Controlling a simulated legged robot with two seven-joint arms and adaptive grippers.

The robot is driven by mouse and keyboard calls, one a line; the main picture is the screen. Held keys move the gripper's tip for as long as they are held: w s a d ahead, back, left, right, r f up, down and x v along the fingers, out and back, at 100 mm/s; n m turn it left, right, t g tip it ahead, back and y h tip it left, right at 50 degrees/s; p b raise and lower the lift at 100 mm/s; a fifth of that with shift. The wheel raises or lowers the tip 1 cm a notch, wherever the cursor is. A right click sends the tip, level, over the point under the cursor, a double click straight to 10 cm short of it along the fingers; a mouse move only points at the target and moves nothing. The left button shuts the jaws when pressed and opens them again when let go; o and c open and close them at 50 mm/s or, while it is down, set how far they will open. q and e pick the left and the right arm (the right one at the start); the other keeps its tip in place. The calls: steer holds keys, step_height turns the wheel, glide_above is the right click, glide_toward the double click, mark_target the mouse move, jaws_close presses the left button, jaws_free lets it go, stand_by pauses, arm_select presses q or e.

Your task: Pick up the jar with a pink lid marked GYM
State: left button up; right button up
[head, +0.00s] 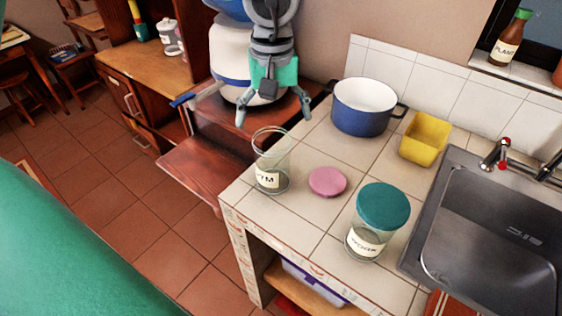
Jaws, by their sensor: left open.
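A clear glass jar (272,162) with a label that seems to read GYM stands upright at the counter's left edge. Its top is open and it looks empty. A round pink lid (327,181) lies flat on the tiles to its right, apart from the jar. My left gripper (273,115) shows at the top middle, fingers spread and pointing down, with nothing between them. In the picture it is just above the jar's rim; I cannot tell the gap in depth. My right gripper is not in view.
A glass jar with a teal lid (383,207) stands at the counter's front. A blue pot (362,112) and a yellow container (425,140) stand at the back. A sink (490,230) with a faucet is at right. A reddish wooden surface (195,170) is left of the counter.

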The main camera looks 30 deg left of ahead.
mark_target(271, 148)
arm_select(q)
steer(key=f, duration=0.4)
steer(key=shift+w+a, duration=0.25)
steer(key=shift+w, duration=0.05)
steer(key=shift+a+f, duration=0.15)
steer(key=shift+f, duration=0.15)
steer(key=f+b, duration=0.1)
steer(key=f, duration=0.3)
steer(key=shift+a+f, duration=0.1)
steer(key=shift+a, duration=0.1)
steer(key=shift+w+d+f, duration=0.1)
steer(key=shift+d+f, duration=0.1)
steer(key=shift+f, duration=0.05)
steer(key=c, duration=1.6)
steer(key=shift+a, duration=0.25)
steer(key=shift+c, duration=0.6)
